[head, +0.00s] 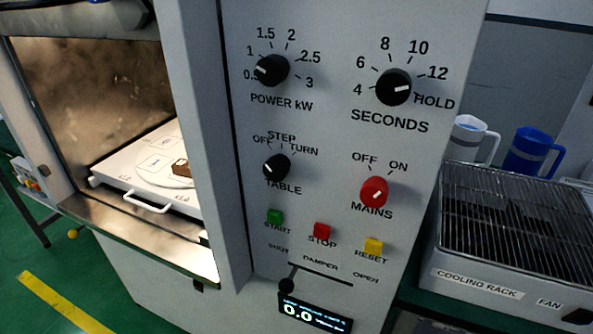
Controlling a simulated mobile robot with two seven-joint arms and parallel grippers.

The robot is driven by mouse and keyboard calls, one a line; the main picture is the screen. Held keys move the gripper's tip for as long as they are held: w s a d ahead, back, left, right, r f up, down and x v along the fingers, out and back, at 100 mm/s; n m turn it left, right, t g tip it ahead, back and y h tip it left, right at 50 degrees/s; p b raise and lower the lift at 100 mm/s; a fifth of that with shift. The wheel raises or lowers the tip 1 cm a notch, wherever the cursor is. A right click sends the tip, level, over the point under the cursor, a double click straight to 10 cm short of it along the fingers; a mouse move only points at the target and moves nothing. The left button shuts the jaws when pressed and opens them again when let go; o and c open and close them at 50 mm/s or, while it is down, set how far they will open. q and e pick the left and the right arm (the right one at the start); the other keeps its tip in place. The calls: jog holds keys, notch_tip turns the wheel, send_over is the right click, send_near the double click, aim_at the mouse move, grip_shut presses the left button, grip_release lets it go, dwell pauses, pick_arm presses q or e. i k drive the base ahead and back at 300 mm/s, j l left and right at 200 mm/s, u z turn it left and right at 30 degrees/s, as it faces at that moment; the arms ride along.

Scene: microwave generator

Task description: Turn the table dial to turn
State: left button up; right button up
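The table dial (277,167) is a black round knob on the grey control panel, above the label TABLE. The labels OFF, STEP and TURN (304,150) run in an arc above it. Nothing touches the dial. Neither of my grippers shows in the head view.
Black POWER kW (272,70) and SECONDS (394,87) knobs sit above, with a red MAINS knob (374,191) at right. Green, red and yellow buttons, a damper slider (287,285) and a display (315,312) sit below. A cooling rack (515,215) stands right; an open chamber (90,100) lies left.

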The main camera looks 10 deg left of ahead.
aim_at(275, 169)
jog(key=l+u, duration=0.2)
jog(key=l, duration=1.1)
